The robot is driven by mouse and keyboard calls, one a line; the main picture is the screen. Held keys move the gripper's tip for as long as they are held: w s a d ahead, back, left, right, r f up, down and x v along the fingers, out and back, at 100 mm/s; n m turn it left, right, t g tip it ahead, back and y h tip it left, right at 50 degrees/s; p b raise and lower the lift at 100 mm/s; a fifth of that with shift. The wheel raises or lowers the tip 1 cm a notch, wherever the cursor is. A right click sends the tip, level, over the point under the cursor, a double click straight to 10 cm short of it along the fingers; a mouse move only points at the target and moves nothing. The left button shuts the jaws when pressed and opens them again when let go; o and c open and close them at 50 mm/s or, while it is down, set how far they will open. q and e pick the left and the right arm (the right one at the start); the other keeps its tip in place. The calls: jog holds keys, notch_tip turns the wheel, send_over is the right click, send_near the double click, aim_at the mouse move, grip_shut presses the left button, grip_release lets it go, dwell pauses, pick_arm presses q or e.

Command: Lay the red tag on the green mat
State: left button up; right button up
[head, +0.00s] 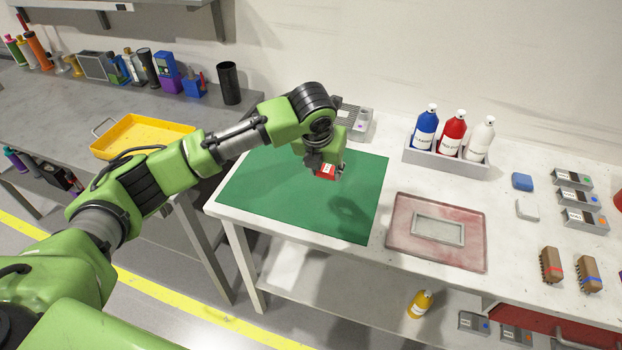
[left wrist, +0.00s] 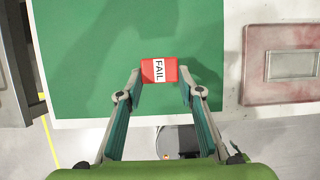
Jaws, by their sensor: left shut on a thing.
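The red tag (head: 325,172) is a small red piece with a white label. In the left wrist view the red tag (left wrist: 149,71) reads "FAIL". My left gripper (head: 327,166) is shut on the tag, and its two fingers also show in the left wrist view (left wrist: 160,76). The green mat (head: 275,205) lies flat on the white table, and the tag is over it. In the left wrist view the mat (left wrist: 85,60) fills the area behind the tag. A shadow falls on the mat to the right. My right gripper is not in view.
A reddish tray (head: 402,255) with a grey frame stands right of the mat. A bottle caddy (head: 445,162) with blue, red and white bottles stands behind it. A grey ridged device (head: 361,125) is at the mat's back edge. Brushes (head: 551,265) lie at the right.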

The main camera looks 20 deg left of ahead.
pick_arm(q)
send_over(313, 189)
jog(key=s, duration=0.2)
jog(key=f, duration=0.5)
jog(key=shift+w+d+f+p, duration=0.1)
jog(key=shift+w+d+p, duration=0.1)
jog(key=shift+d+p, duration=0.15)
jog(key=shift+w+a+f+p, duration=0.1)
jog(key=shift+a+f+p, duration=0.1)
jog(key=shift+f, duration=0.75)
jog(key=shift+w+a+f+p, duration=0.1)
jog(key=shift+a+f, duration=0.05)
jog(key=shift+f, duration=0.8)
jog(key=shift+f, duration=0.1)
jog(key=o, duration=1)
jog(key=shift+s+r, duration=0.15)
jog(key=shift+r, duration=0.45)
jog(key=b+v, duration=0.1)
jog(key=v, duration=1)
